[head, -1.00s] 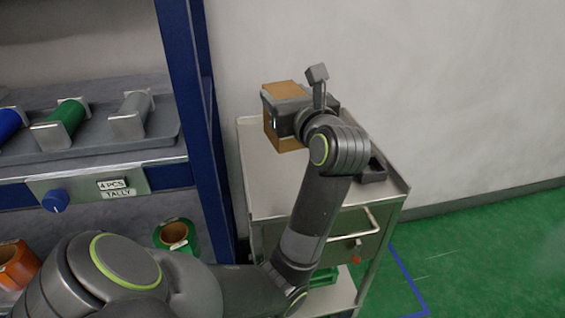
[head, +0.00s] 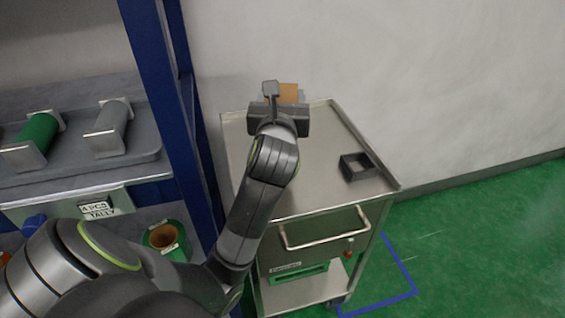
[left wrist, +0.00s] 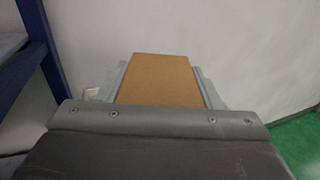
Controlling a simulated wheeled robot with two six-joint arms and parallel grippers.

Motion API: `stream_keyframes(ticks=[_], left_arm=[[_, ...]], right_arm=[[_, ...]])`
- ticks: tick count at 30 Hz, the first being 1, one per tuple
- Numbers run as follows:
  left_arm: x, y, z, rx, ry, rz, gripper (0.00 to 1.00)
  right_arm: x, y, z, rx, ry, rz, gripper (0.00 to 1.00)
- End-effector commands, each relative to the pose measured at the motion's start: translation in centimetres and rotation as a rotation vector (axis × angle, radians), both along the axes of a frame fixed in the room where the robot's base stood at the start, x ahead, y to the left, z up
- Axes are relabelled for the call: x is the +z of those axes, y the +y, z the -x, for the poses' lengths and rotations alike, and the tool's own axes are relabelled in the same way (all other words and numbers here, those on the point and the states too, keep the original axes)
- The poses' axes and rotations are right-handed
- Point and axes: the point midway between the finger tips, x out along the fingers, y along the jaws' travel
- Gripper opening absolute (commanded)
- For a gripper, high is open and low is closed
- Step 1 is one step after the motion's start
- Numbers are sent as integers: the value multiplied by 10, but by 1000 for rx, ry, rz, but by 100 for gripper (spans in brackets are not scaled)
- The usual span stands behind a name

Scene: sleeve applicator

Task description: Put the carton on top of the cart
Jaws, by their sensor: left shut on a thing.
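The brown carton (head: 289,91) shows in the head view just beyond my left gripper (head: 281,104), mostly hidden behind it. In the left wrist view the carton (left wrist: 160,80) lies between the two grey fingers, and my left gripper (left wrist: 160,88) is shut on it. The cart (head: 318,183) is a metal trolley with a rimmed top, a drawer with a handle and a lower shelf. The gripper and carton are at the back left part of the cart top. Whether the carton touches the top is hidden. My right gripper is not in view.
A dark square open frame (head: 358,166) sits on the cart top's right side. A blue-posted rack (head: 160,100) with green and grey rolls stands at the left. A wall is close behind the cart. The middle of the cart top is clear.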

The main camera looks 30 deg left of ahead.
Motion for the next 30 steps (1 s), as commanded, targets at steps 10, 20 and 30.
stream_keyframes(ticks=[10,20,30], left_arm=[[-24,-3,4,-64,9,8,28],[-67,-3,4,-63,6,6,28],[-99,-3,4,-63,4,6,28]], right_arm=[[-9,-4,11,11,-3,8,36],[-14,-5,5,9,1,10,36],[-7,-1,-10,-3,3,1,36]])
